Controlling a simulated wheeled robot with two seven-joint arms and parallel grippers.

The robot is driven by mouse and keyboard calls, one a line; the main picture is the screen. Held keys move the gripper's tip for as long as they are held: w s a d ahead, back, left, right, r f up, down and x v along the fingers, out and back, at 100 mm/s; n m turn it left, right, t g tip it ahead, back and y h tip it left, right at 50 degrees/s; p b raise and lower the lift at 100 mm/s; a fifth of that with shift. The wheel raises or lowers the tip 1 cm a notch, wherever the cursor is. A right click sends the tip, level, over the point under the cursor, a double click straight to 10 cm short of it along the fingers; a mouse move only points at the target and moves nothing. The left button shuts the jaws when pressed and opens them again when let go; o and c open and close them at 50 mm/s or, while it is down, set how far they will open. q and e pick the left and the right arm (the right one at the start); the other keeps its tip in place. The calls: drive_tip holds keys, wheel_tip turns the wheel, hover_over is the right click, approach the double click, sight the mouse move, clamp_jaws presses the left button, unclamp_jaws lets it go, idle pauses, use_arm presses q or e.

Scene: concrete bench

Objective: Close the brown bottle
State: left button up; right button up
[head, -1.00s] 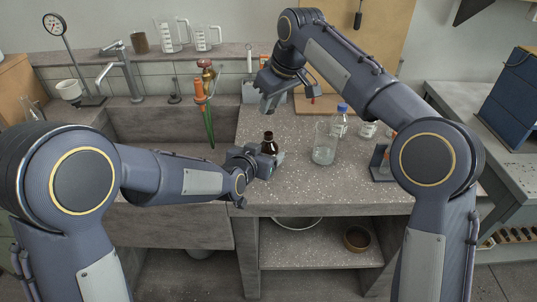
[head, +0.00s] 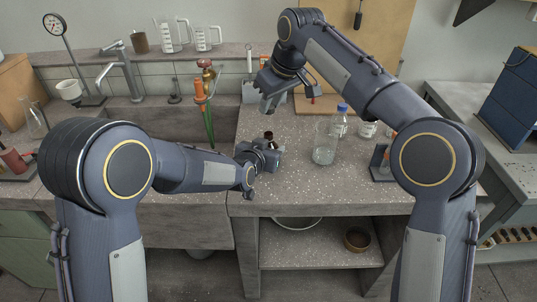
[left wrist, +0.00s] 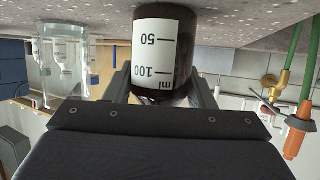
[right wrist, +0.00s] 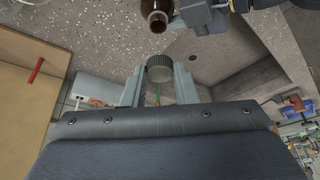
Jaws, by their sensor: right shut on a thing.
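The brown bottle (head: 270,137) stands upright on the bench, mostly hidden behind my left gripper (head: 272,158) in the head view. In the left wrist view the brown bottle (left wrist: 156,55), with a white volume label, is between the fingers of my open left gripper (left wrist: 160,92). In the right wrist view the bottle's uncapped neck (right wrist: 157,17) shows at the top. My right gripper (right wrist: 159,80) is shut on a dark ridged cap (right wrist: 160,66). In the head view my right gripper (head: 268,104) is above and behind the bottle; the cap is not clear there.
A glass beaker (head: 324,149) and a clear bottle with a blue cap (head: 340,122) stand right of the brown bottle. The bench front right of my left gripper is clear.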

use_arm(q)
drive_tip(key=c, duration=0.6)
use_arm(e)
hover_over(269, 134)
drive_tip(key=shift+s+d+f, duration=0.15)
drive_tip(key=shift+f, duration=1.1)
drive_tip(key=shift+s+d+f, duration=0.15)
drive_tip(key=shift+f, duration=1.05)
drive_tip(key=shift+f, duration=0.9)
drive_tip(key=shift+f, duration=0.55)
